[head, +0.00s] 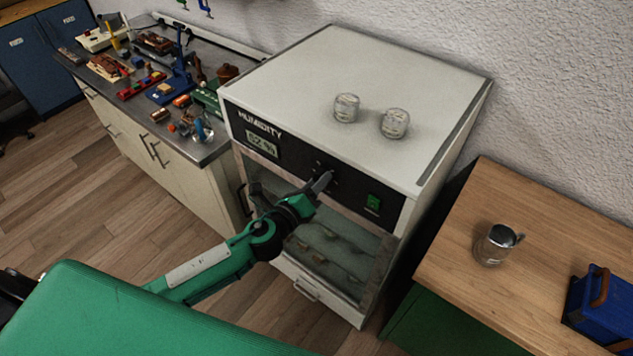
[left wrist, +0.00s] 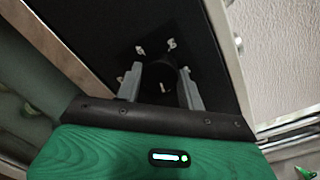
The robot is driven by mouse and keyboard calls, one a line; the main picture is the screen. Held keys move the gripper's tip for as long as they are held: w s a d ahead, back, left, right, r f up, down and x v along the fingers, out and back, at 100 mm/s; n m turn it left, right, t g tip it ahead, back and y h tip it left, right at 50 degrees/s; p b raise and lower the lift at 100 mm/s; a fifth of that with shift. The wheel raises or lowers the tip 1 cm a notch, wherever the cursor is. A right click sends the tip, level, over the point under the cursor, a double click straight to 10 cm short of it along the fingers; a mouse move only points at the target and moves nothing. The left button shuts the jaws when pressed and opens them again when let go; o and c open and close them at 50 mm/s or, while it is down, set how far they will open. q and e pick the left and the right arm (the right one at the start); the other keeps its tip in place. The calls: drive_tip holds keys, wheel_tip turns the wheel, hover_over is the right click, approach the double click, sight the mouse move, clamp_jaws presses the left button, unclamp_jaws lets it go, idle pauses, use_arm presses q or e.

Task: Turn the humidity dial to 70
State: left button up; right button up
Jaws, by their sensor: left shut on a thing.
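The humidity cabinet (head: 330,95) is a white box with a black front panel marked HUMIDITY. Its small display (head: 262,144) appears to read 52 %. My left gripper (head: 326,179) is at the middle of the panel, over the dial. In the left wrist view, the dark round humidity dial (left wrist: 163,78) sits between the two grey fingers, with small light marks around it. The left gripper (left wrist: 161,88) is shut on the dial. In the head view the gripper hides most of the dial. My right gripper is not in view.
A green switch (head: 373,202) is right of the dial. A glass door (head: 325,240) lies below the panel.

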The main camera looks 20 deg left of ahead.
use_arm(q)
drive_tip(key=shift+f, duration=0.1)
drive_tip(key=o, duration=1)
drive_tip(key=shift+b+v, duration=2.75)
drive_tip(key=shift+v, duration=4.2)
